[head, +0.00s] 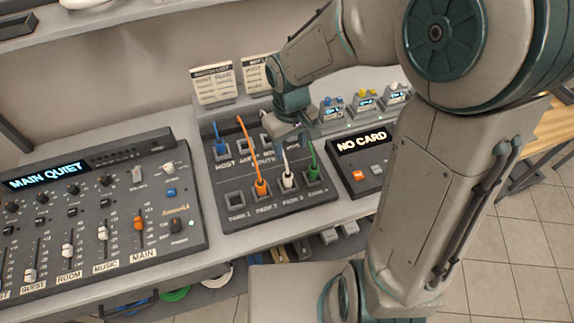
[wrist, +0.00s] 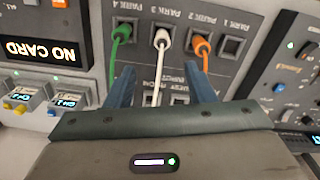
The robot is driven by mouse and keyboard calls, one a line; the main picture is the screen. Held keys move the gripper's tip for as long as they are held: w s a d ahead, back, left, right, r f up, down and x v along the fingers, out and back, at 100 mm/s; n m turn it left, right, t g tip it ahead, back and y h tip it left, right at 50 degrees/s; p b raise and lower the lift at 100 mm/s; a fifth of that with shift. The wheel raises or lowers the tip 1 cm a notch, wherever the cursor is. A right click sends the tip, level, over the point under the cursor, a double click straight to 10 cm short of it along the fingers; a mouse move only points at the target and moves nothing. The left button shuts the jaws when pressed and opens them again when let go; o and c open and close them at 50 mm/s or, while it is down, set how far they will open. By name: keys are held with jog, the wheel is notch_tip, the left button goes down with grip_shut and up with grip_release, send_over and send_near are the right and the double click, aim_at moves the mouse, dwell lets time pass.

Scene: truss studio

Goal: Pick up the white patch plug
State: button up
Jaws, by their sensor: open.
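The white patch plug (head: 287,180) sits in a lower-row socket of the patch panel (head: 212,196), between the orange plug (head: 261,187) and the green plug (head: 313,173). A white cable runs up from it. In the wrist view the white plug (wrist: 161,40) is upside down at the top centre, between the green plug (wrist: 122,33) and the orange plug (wrist: 203,45). My gripper (wrist: 163,88) is open, its two blue fingers on either side of the white cable and short of the plug. In the head view my gripper (head: 287,135) hangs over the panel's upper row.
A blue plug (head: 219,147) is in the upper row. The left lower socket (head: 236,201) is empty. A mixer (head: 90,215) stands at left, a NO CARD box (head: 362,158) at right. Two cards (head: 213,84) stand behind the panel.

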aim_at(288, 175)
jog(key=f, duration=0.9)
jog(key=shift+w+a+f, duration=0.15)
jog(key=shift+a+f, duration=0.05)
jog(key=shift+a, duration=0.15)
jog(key=shift+w+d+f, duration=0.1)
jog(key=shift+f, duration=1.2)
jog(key=shift+w+f, duration=0.1)
jog(key=shift+f, duration=1.2)
jog(key=c, duration=1.1)
